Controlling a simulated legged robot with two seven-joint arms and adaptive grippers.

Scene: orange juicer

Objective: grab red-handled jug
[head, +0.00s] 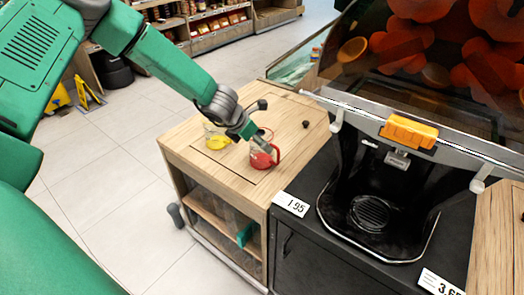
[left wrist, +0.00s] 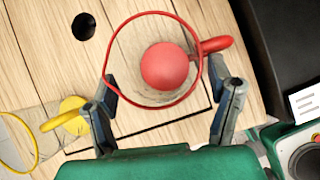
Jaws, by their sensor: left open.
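The red-handled jug (head: 264,158) stands on the wooden counter, clear-walled with a red lower part and handle. In the left wrist view I look down into the jug (left wrist: 165,68), with its red rim ring, a round red part inside and the handle (left wrist: 216,45) pointing right. My left gripper (head: 262,140) is just above and beside the jug. In the left wrist view the left gripper (left wrist: 172,90) is open, one finger at each side of the jug's near rim. Contact cannot be told. My right gripper is not in view.
A yellow-handled jug (head: 217,140) stands close to the left of the red one; it also shows in the left wrist view (left wrist: 68,115). The wooden counter (head: 290,125) has free room behind. The black juicer (head: 375,190) stands to the right, with a price tag (head: 290,204) nearby.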

